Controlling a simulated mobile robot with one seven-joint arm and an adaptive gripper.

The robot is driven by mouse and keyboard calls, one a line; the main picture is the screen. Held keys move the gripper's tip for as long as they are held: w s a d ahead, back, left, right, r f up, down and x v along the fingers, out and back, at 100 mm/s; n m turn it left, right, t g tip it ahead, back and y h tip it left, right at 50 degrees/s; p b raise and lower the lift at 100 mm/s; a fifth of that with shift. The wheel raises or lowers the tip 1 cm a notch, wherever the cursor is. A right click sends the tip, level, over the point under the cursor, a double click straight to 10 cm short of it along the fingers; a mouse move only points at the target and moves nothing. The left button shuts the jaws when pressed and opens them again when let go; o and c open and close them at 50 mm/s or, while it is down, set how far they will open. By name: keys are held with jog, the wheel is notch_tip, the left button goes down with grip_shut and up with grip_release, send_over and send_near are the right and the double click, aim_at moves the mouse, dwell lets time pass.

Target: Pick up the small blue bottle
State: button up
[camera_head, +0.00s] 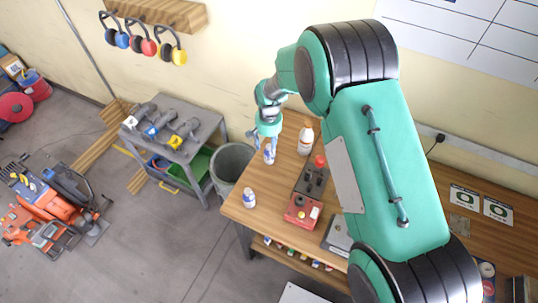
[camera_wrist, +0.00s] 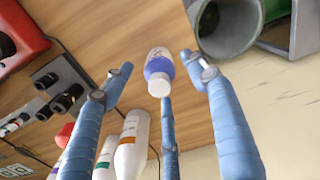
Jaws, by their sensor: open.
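A small bottle with a white cap and a blue label (camera_wrist: 159,66) stands on the table in the wrist view, seen from above between my spread fingers. In the head view, a small white and blue bottle (camera_head: 269,153) shows just below my gripper (camera_head: 265,130). My gripper's blue fingers (camera_wrist: 165,85) are open and empty, with visible gaps between them and the bottle. A second small white bottle with a bluish label (camera_head: 249,197) stands near the table's front left corner in the head view.
The wooden table (camera_head: 262,222) also holds a taller white bottle (camera_head: 305,140), a grey device (camera_head: 311,181) and a red box (camera_head: 302,211). White bottles (camera_wrist: 131,150) stand close to my fingers in the wrist view. A grey bin (camera_head: 232,160) stands beyond the table's left edge.

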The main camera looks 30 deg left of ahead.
aim_at(269, 153)
jog(key=shift+f, duration=2.6)
jog(key=c, duration=1.3)
jog(key=shift+w+r, duration=0.1)
jog(key=shift+r, duration=0.05)
